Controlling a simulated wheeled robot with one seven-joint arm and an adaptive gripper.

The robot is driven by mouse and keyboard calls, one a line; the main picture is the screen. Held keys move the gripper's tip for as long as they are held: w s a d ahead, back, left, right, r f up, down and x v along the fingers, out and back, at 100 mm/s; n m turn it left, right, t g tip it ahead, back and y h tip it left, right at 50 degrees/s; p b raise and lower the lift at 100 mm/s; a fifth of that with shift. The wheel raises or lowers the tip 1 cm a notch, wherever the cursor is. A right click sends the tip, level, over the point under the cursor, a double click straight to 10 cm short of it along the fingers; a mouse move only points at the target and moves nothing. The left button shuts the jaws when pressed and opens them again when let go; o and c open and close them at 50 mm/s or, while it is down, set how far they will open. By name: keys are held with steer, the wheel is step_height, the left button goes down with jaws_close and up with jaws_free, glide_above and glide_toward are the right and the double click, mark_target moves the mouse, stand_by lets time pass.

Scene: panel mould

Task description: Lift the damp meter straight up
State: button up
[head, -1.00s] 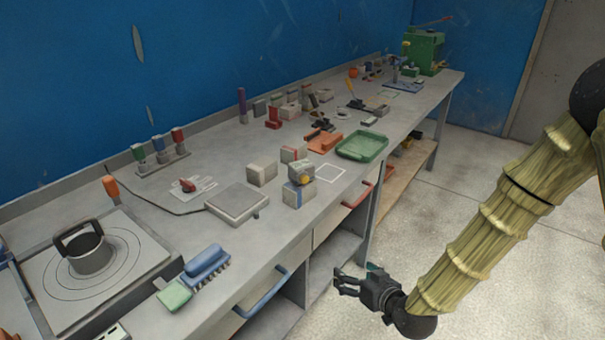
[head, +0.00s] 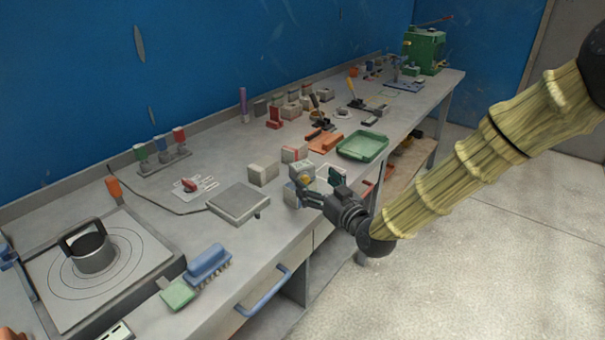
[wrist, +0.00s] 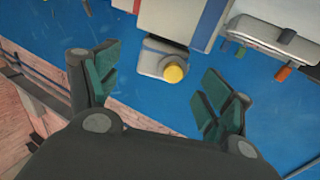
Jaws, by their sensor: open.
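The thing I take for the damp meter is a small grey block with a yellow knob (head: 301,172). It rests on top of a pale block with a blue band (head: 290,194) near the bench's front edge. In the wrist view the meter (wrist: 152,64) shows ahead, between my spread fingers, with the knob facing me. That view looks upside down, with the banded block above the meter. My gripper (head: 318,188) is open at the bench's front edge, just right of the meter. It partly hides the banded block. I cannot tell whether a finger touches anything.
Pale blocks (head: 262,173) stand behind and left of the meter. A grey scale-like plate (head: 238,202) lies to the left, a green tray (head: 363,146) to the right. A red drawer handle is partly behind my gripper. The floor (head: 450,250) in front is clear.

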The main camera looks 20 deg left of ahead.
mark_target(308, 174)
steer(key=x, duration=0.2)
steer(key=r+p+x, duration=0.1)
steer(key=x, duration=0.1)
steer(key=shift+a, duration=0.1)
steer(key=shift+w+a+f, duration=0.15)
steer(key=shift+w+a, duration=0.2)
steer(key=shift+a, duration=0.05)
steer(key=shift+c, duration=0.4)
steer(key=c, duration=1.4)
